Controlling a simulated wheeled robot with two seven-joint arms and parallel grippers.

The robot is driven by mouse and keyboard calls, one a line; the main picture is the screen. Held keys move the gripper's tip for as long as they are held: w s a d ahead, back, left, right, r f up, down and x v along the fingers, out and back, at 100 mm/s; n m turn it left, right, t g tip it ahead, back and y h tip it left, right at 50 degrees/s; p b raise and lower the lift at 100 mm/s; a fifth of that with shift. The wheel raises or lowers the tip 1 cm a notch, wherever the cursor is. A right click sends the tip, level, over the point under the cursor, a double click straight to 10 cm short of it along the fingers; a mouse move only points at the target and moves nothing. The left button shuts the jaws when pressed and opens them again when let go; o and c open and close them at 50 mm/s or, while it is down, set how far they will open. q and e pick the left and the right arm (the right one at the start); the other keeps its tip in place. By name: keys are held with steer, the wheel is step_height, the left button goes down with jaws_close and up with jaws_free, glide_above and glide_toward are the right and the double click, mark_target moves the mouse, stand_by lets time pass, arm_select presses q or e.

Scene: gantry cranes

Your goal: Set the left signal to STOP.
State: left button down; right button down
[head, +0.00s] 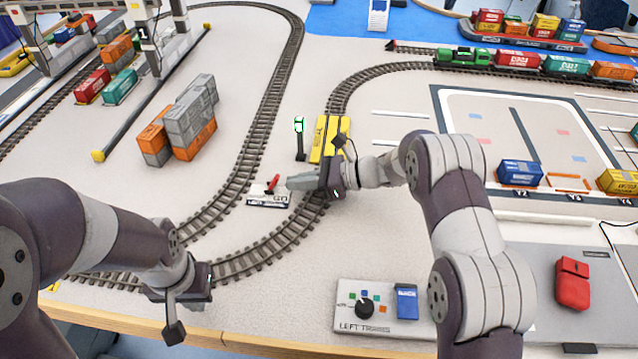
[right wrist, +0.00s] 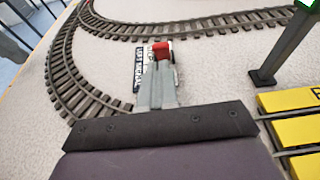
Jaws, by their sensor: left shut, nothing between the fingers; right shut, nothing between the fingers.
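A small lever with a red handle (head: 272,183) stands on a white label plate (head: 262,202) beside the track. In the right wrist view the red handle (right wrist: 161,50) is just beyond my fingertips, next to the plate (right wrist: 139,72). A dark signal post (head: 300,145) with a lit green lamp (head: 298,124) stands behind it. My right gripper (head: 292,183) is shut and empty, its tips pointing left at the lever; whether they touch it I cannot tell.
Curved track (head: 255,150) runs around the lever. A yellow striped crossing piece (head: 329,138) lies beside the post. Stacked grey and orange containers (head: 185,120) stand at left. A control box with a black knob (head: 365,308) is at the front.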

mark_target(277, 177)
steer(key=shift+w+a+r, duration=0.1)
steer(key=shift+a+r, duration=0.15)
steer(key=shift+a, duration=0.25)
